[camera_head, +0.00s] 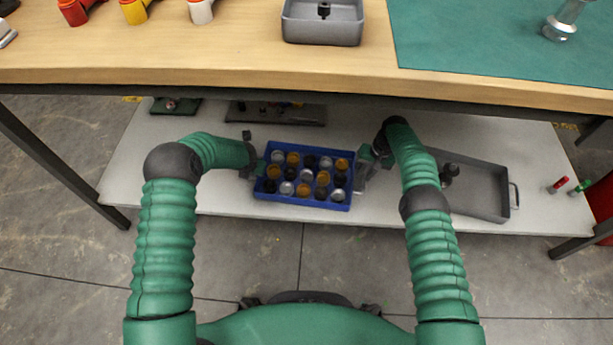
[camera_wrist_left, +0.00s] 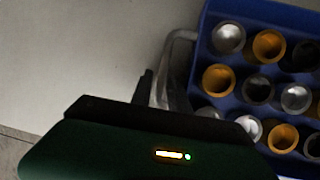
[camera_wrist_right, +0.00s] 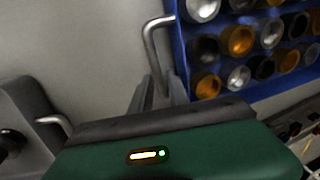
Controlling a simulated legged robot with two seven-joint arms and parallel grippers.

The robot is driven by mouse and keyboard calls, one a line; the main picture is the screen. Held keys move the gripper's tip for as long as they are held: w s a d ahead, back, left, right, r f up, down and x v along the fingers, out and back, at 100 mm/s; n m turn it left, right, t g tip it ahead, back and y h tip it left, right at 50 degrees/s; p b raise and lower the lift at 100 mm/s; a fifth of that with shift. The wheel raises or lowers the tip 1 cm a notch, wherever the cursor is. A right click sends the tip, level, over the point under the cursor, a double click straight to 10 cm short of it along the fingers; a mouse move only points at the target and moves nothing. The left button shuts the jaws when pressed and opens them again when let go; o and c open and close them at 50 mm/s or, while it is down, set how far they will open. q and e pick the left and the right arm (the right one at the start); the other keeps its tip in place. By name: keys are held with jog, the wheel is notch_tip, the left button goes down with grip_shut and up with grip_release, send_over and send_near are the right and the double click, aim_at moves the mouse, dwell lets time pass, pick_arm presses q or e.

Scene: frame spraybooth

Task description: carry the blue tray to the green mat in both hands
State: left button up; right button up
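The blue tray (camera_head: 303,202) sits on the low shelf under the bench and holds rows of silver, orange and black round parts. It also shows in the left wrist view (camera_wrist_left: 197,50) and the right wrist view (camera_wrist_right: 178,48). My left gripper (camera_head: 259,166) is at its left handle (camera_wrist_left: 168,55); the fingers stand apart on either side of the bar. My right gripper (camera_head: 362,170) is at the right handle (camera_wrist_right: 149,42), with its fingers also apart around the bar. Finger contact is hard to see. The green mat (camera_head: 470,45) lies on the bench top at the right.
The bench's front edge (camera_head: 250,82) overhangs the shelf (camera_head: 135,180). A grey tray (camera_head: 485,205) stands right of my right arm; dark trays (camera_head: 275,112) lie behind. A grey bin (camera_head: 322,30) is beside the mat, and a metal part (camera_head: 560,28) stands on the mat.

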pick_arm(q)
jog(key=shift+w+f, duration=0.25)
jog(key=shift+f, duration=0.2)
pick_arm(e)
jog(key=shift+a+f, duration=0.1)
jog(key=shift+f, duration=0.45)
pick_arm(q)
grip_shut()
pick_arm(e)
grip_shut()
dwell(0.4)
